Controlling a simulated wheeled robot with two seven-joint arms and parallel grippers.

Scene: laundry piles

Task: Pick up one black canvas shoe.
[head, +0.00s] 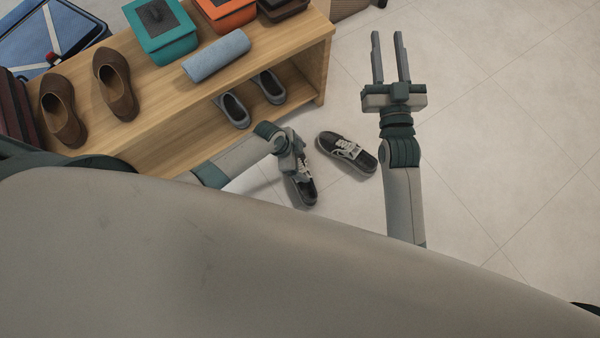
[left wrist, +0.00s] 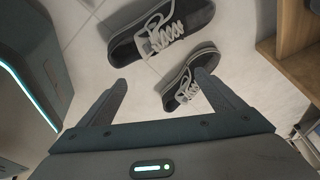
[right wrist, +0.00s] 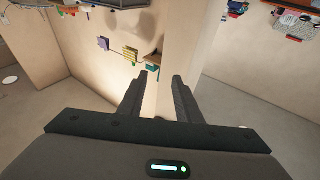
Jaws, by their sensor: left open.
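Two black canvas shoes with white laces lie on the floor. One black shoe (head: 346,152) lies to the right of my left gripper in the head view; it also shows at the top of the left wrist view (left wrist: 127,48). The other black shoe (head: 307,190) is under my left gripper (head: 299,157), which partly covers it. In the left wrist view this shoe (left wrist: 176,97) shows between the open fingers, close to the right one. No grip on it shows. My right gripper (head: 388,42) is open and empty, raised over bare floor.
A wooden shelf bench (head: 172,88) stands at the left, with brown shoes (head: 118,87), a teal box (head: 160,33), an orange box (head: 226,12) and a rolled blue towel (head: 216,56) on top. Grey shoes (head: 233,110) sit on its lower shelf. The floor at the right is clear.

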